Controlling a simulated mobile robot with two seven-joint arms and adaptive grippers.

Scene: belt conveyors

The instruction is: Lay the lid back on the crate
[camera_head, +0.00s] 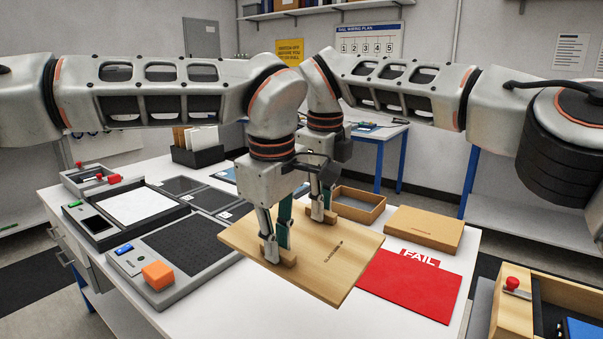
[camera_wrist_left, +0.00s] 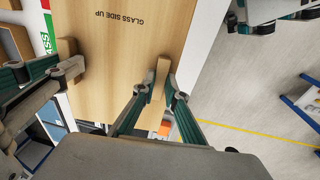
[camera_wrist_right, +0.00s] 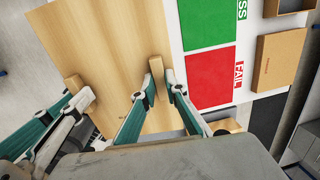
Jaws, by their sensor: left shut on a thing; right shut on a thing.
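The lid is a flat pale wooden board (camera_head: 330,270) marked "GLASS SIDE UP", with two upright wooden grips. It seems to be above the white table, partly over the red FAIL mat. My left gripper (camera_head: 272,250) is shut on the nearer grip, which also shows in the left wrist view (camera_wrist_left: 155,88). My right gripper (camera_head: 320,205) is shut on the farther grip, which also shows in the right wrist view (camera_wrist_right: 151,92). A wooden-walled box (camera_head: 514,318) with a red knob is at bottom right; I cannot tell if it is the crate. The area under the lid is hidden.
The red FAIL mat (camera_head: 415,285) lies right of the lid. Behind it are a closed cardboard box (camera_head: 424,229) and an open-topped box (camera_head: 372,211). Grey test stations (camera_head: 200,252) and an orange block (camera_head: 157,275) stand on the left. The right wrist view shows a green mat (camera_wrist_right: 207,22).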

